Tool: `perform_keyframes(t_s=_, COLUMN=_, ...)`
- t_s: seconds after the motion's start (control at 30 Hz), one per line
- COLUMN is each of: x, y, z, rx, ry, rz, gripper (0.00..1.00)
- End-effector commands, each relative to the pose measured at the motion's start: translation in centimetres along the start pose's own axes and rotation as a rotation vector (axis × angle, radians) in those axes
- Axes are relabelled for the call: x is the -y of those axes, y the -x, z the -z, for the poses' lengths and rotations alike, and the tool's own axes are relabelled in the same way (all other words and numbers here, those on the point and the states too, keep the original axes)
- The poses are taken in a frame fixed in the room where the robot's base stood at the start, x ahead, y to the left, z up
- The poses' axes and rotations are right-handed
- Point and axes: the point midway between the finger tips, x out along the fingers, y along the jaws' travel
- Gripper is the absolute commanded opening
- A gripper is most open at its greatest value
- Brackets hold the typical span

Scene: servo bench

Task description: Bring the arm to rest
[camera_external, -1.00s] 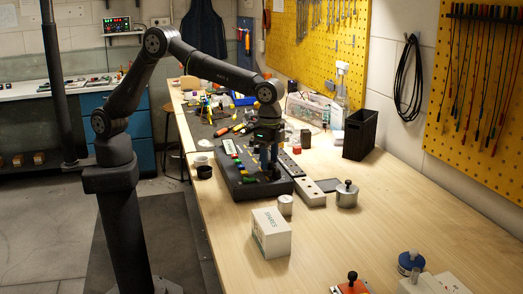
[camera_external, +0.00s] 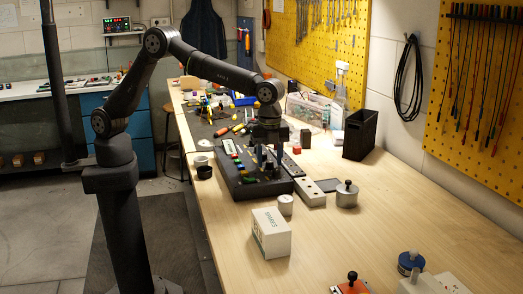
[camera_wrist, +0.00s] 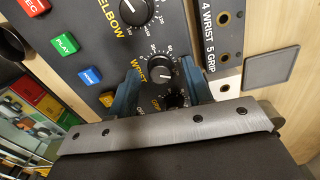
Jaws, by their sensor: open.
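A black control box (camera_external: 240,186) with coloured buttons and knobs lies on the bench. In the wrist view it shows a WRIST knob (camera_wrist: 161,69), a partly hidden lower knob (camera_wrist: 177,100) and a green PLAY button (camera_wrist: 65,43). My gripper (camera_external: 269,160) is over the right part of the box, pointing down. Its blue fingers also show in the wrist view (camera_wrist: 161,75). They are open and empty, with the WRIST knob appearing between them. I cannot tell their exact height above the panel.
A white box (camera_external: 271,236), a small metal cylinder (camera_external: 285,205) and a lidded metal pot (camera_external: 347,195) stand nearby. A black bin (camera_external: 359,134) is at the right rear. Tools clutter the far bench.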

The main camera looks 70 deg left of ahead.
Motion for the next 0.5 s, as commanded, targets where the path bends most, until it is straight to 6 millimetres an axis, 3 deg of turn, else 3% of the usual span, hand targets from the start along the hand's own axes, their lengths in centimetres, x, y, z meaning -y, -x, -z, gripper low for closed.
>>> perform_keyframes(t_s=0.2, x=0.01, y=-0.01, z=0.00, rx=0.000, ry=-0.132, rz=0.000, gripper=0.46)
perform_keyframes(t_s=0.5, x=0.02, y=0.00, z=0.00, rx=0.000, ry=-0.196, rz=0.000, gripper=0.46)
